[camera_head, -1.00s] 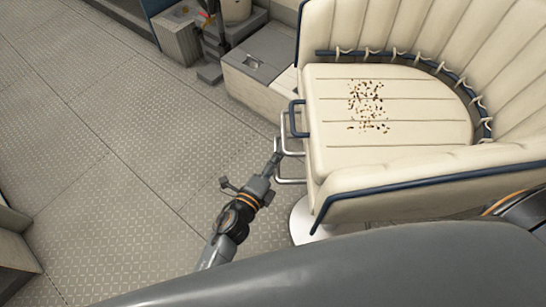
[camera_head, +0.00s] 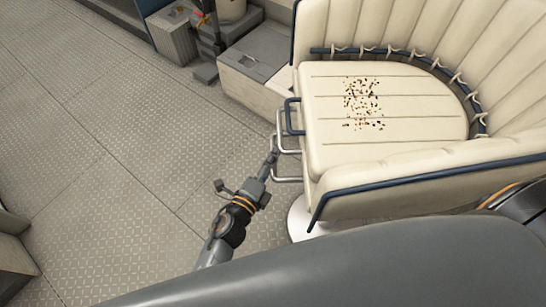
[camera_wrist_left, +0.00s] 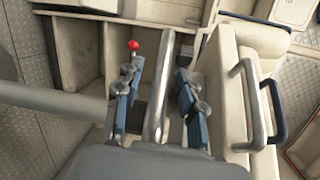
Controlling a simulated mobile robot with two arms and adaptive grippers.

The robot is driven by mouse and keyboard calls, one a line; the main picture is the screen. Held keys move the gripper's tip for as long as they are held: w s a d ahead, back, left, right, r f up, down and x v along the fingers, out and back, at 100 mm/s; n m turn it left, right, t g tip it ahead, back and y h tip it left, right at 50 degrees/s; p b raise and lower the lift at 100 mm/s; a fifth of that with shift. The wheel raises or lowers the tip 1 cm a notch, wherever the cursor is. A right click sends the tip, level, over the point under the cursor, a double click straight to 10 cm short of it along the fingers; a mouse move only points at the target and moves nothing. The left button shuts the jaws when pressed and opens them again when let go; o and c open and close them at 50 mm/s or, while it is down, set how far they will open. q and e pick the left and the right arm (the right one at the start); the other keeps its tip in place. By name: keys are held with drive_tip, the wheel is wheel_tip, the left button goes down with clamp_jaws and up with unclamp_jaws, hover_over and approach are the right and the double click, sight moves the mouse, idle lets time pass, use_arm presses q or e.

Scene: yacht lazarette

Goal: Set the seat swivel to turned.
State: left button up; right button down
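The cream seat (camera_head: 390,140) with dark blue piping stands at the right of the head view on a white pedestal (camera_head: 298,218). Bare metal loops (camera_head: 279,135) and a dark blue loop (camera_head: 289,118) stick out from its left edge. My left gripper (camera_head: 269,160) is beside the lower metal loop (camera_head: 288,180). In the left wrist view, the fingers of my left gripper (camera_wrist_left: 158,100) stand apart on either side of a metal bar (camera_wrist_left: 163,75), with gaps showing. Another metal loop (camera_wrist_left: 250,105) and the dark blue loop (camera_wrist_left: 279,110) are to the right. My right gripper is out of view.
Brown crumbs (camera_head: 363,105) lie on the seat cushion. A pale box (camera_head: 255,65) stands behind the seat's left edge. The patterned floor (camera_head: 110,150) at left is clear. A red knob (camera_wrist_left: 133,45) shows in the left wrist view.

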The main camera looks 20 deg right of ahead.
use_arm(q)
drive_tip(key=v, duration=1.1)
drive_tip(key=shift+s+a+f, duration=0.1)
drive_tip(key=shift+s, duration=0.05)
drive_tip(key=s+a+f+n+g+y+p, duration=0.1)
drive_tip(key=s+a+f+n+y, duration=0.15)
drive_tip(key=a+f+n, duration=0.5)
drive_tip(key=s+a+f+n+g+y+p, duration=0.1)
drive_tip(key=a+f+n+y, duration=0.2)
drive_tip(key=f, duration=0.7)
drive_tip(key=s+a+f+n+g+y+p, duration=0.1)
drive_tip(key=s+a+f+n+g+y, duration=0.2)
drive_tip(key=a+f, duration=0.45)
drive_tip(key=s+a+f+n+g+y, duration=0.1)
drive_tip(key=s+a+f+n+g, duration=0.1)
drive_tip(key=s, duration=0.5)
drive_tip(key=s+a+f+n+g+y+p, duration=0.1)
drive_tip(key=s+a+f+n+g, duration=0.1)
drive_tip(key=s+a+f+n, duration=0.2)
drive_tip(key=s+a+f+n+g+y, duration=0.1)
drive_tip(key=s+a+f+n, duration=0.3)
drive_tip(key=s, duration=0.6)
wheel_tip(320, 180, down, 2)
drive_tip(key=n, duration=0.3)
drive_tip(key=shift+g+p, duration=0.4)
drive_tip(key=shift+s, duration=0.1)
